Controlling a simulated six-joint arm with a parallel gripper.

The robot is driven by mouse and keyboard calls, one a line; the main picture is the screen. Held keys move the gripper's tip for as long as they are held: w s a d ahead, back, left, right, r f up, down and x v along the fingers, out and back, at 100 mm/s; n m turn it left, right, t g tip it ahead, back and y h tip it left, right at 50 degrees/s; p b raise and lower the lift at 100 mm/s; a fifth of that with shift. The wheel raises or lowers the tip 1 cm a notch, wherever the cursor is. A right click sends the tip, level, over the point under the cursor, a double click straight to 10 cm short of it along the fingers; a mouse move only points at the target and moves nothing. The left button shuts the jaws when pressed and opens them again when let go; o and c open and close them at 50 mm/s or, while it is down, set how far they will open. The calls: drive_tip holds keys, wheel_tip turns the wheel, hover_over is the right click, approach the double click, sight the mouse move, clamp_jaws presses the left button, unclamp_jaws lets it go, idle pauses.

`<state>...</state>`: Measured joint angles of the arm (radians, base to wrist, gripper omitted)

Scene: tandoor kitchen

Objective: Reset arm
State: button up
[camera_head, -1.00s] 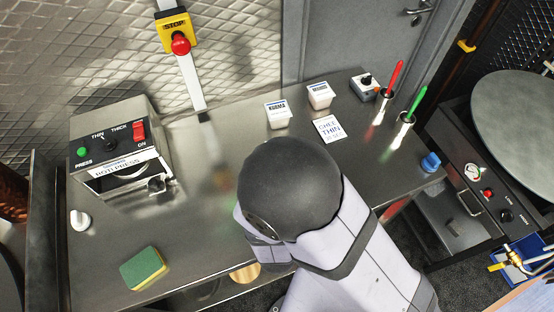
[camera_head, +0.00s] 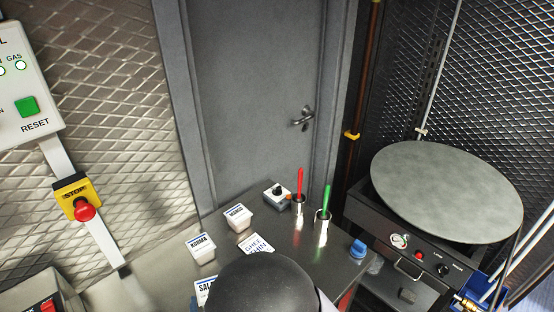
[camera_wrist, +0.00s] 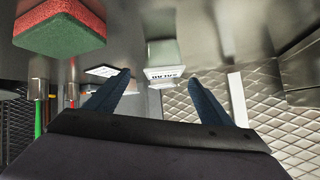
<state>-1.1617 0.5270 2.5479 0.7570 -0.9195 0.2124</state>
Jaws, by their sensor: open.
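My gripper (camera_wrist: 159,80) shows in the wrist view with its two blue fingers well apart and nothing between them. Beyond the fingertips is a white tub (camera_wrist: 164,52) with a dark-lettered label, apart from the fingers. In the head view, the dark round joint of my arm (camera_head: 262,288) is at the bottom edge over the counter, and the gripper is hidden or out of frame there.
A green-and-reddish block (camera_wrist: 60,26) is close at the wrist view's upper left. In the head view, the steel counter (camera_head: 300,262) holds labelled tubs (camera_head: 236,216), a card (camera_head: 256,245), red-handled (camera_head: 299,185) and green-handled tools (camera_head: 326,200). A round griddle (camera_head: 445,190) stands right.

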drive_tip(key=w+d+g, duration=0.1)
drive_tip(key=d, duration=0.1)
drive_tip(key=d+m+g, duration=0.1)
drive_tip(key=d, duration=0.1)
drive_tip(key=w+d+g+h, duration=0.1)
drive_tip(key=d, duration=0.1)
drive_tip(key=shift+w+d+r+m, duration=0.1)
drive_tip(key=shift+w+d+m, duration=0.1)
drive_tip(key=shift+w+m, duration=0.15)
drive_tip(key=d+g, duration=0.1)
drive_tip(key=d, duration=0.1)
drive_tip(key=d+g, duration=0.1)
drive_tip(key=d, duration=0.2)
drive_tip(key=d+h, duration=0.1)
drive_tip(key=d, duration=0.2)
drive_tip(key=shift+s+d+r+g+b, duration=0.2)
drive_tip(key=shift+s+g+b, duration=0.05)
drive_tip(key=shift+g+b, duration=0.15)
drive_tip(key=s+d+r+g+h, duration=0.1)
drive_tip(key=s+d+g, duration=0.1)
drive_tip(key=s+d, duration=0.2)
drive_tip(key=s+d+r+g+h, duration=0.1)
drive_tip(key=s+d, duration=0.3)
drive_tip(key=d, duration=0.7)
drive_tip(key=shift+s+d+r+g+h+b, duration=0.2)
drive_tip(key=shift+d+r+g+h+b, duration=0.15)
drive_tip(key=shift+g, duration=0.25)
drive_tip(key=shift+o, duration=0.4)
drive_tip(key=shift+a, duration=0.1)
drive_tip(key=shift+r, duration=0.1)
